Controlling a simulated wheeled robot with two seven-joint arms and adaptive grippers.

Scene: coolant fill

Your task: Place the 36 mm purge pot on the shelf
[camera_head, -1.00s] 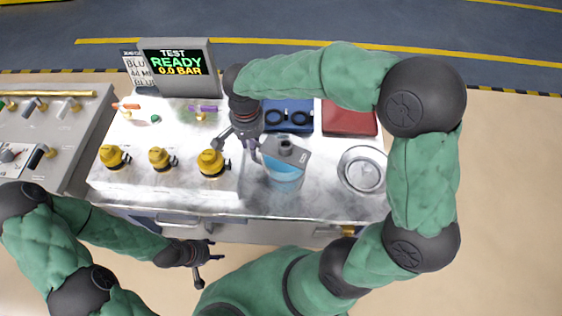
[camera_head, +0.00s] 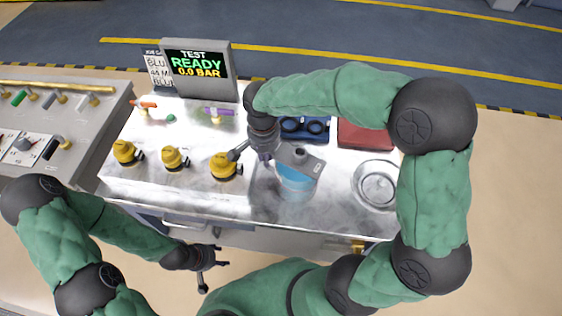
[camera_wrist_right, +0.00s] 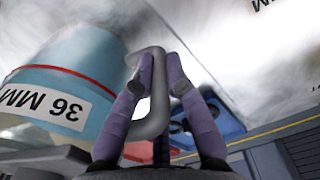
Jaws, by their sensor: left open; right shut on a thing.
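The purge pot (camera_head: 296,182) is light blue with a grey top. It is above the metal bench top, right of the yellow valves; whether it touches the bench is unclear. In the right wrist view the pot (camera_wrist_right: 85,60) shows a red band, a "36 MM" label and a grey curved handle (camera_wrist_right: 158,110). My right gripper (camera_head: 268,158) is at the pot's left; in the wrist view its purple fingers (camera_wrist_right: 160,75) are shut on the handle. My left gripper (camera_head: 208,262) is open and empty in front of the bench. I cannot make out which surface is the shelf.
Several yellow valves (camera_head: 173,159) stand on the raised block at left. A round metal dish (camera_head: 377,185) is right of the pot. A blue tray (camera_head: 305,130) and a red tray (camera_head: 362,137) lie behind. A screen (camera_head: 198,68) reading READY stands at the back left.

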